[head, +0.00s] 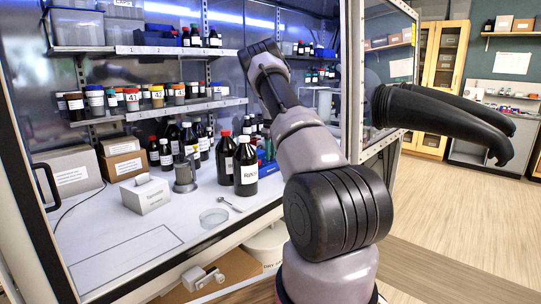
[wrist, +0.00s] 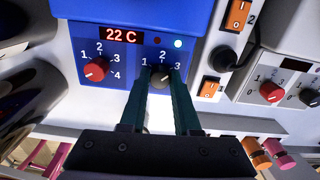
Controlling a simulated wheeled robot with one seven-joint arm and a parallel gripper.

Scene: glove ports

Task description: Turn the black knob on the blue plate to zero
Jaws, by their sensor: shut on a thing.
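In the wrist view, the blue plate (wrist: 125,88) carries a red "22 C" display, a red knob (wrist: 96,70) on the left and the black knob (wrist: 160,77) on the right. My gripper (wrist: 161,80) has its two dark green fingers on either side of the black knob, shut on it. The marks 1, 2 and 3 show around this knob; a zero mark is not visible, and the fingers partly hide the knob. I cannot tell where its pointer stands. In the head view my arm reaches into the cabinet, and the gripper and blue plate are hidden.
Right of the plate are orange switches (wrist: 238,15) and a light panel with another red knob (wrist: 271,92) and another black knob (wrist: 309,98). In the head view, brown bottles (head: 245,166) and a white box (head: 146,194) stand on the cabinet floor.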

